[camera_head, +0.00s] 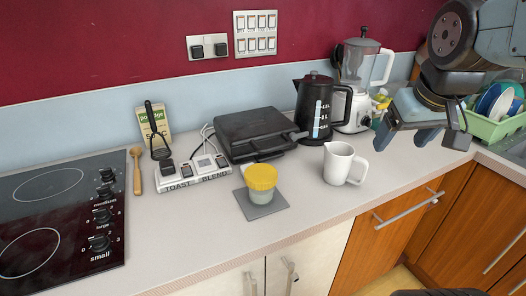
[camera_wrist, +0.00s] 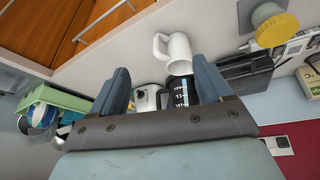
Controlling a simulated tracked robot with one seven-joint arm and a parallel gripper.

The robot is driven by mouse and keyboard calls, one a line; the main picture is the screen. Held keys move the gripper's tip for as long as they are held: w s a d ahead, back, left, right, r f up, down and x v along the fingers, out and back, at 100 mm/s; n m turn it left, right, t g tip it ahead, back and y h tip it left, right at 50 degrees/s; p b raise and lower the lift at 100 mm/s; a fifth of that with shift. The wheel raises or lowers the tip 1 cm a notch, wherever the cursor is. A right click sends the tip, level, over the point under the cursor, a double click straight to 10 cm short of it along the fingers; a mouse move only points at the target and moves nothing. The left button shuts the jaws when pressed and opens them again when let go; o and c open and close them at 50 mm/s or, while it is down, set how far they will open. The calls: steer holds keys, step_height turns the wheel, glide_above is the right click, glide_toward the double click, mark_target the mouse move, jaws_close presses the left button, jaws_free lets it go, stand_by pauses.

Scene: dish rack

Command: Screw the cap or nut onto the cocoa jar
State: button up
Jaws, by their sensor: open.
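My gripper (camera_head: 404,142) is open and empty, above the right part of the counter and well to the right of the jar. Its two fingers (camera_wrist: 161,72) show apart in the wrist view.
A white mug (camera_head: 342,165) stands between the jar and my gripper. Behind are a black kettle (camera_head: 315,105), a blender (camera_head: 358,85) and a black grill (camera_head: 254,132). Socket strip (camera_head: 192,174) and hob (camera_head: 60,215) lie left; a green dish rack (camera_head: 492,127) is right. Counter before the jar is clear.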

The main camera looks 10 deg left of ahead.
steer(key=o, duration=0.4)
steer(key=w+a+f+n, duration=0.1)
steer(key=w+a+n, duration=0.1)
steer(key=a, duration=0.2)
steer(key=w+a+f+n+g, duration=0.1)
steer(key=w+a+n, duration=0.1)
steer(key=a, duration=0.2)
steer(key=w+a+f+n+g, duration=0.1)
steer(key=w+a+n, duration=0.1)
steer(key=a, duration=0.2)
steer(key=shift+w+f, duration=0.25)
steer(key=shift+f, duration=0.15)
steer(key=shift+c, duration=0.2)
steer(key=a+f+n+g, duration=0.1)
steer(key=a+f+n, duration=0.1)
steer(key=a, duration=0.3)
steer(key=a+f+n+g, duration=0.1)
steer(key=a+f+n, duration=0.1)
steer(key=a, duration=0.3)
steer(key=w+a+f+n, duration=0.1)
steer(key=a+f+n, duration=0.1)
steer(key=a, duration=0.3)
steer(key=shift+a+f+n+g, duration=0.15)
steer(key=shift+f+g, duration=0.05)
steer(key=shift+f, duration=0.25)
steer(key=shift+a+f+n+g, duration=0.1)
steer(key=shift+f+n+g, duration=0.1)
steer(key=shift+f, duration=0.2)
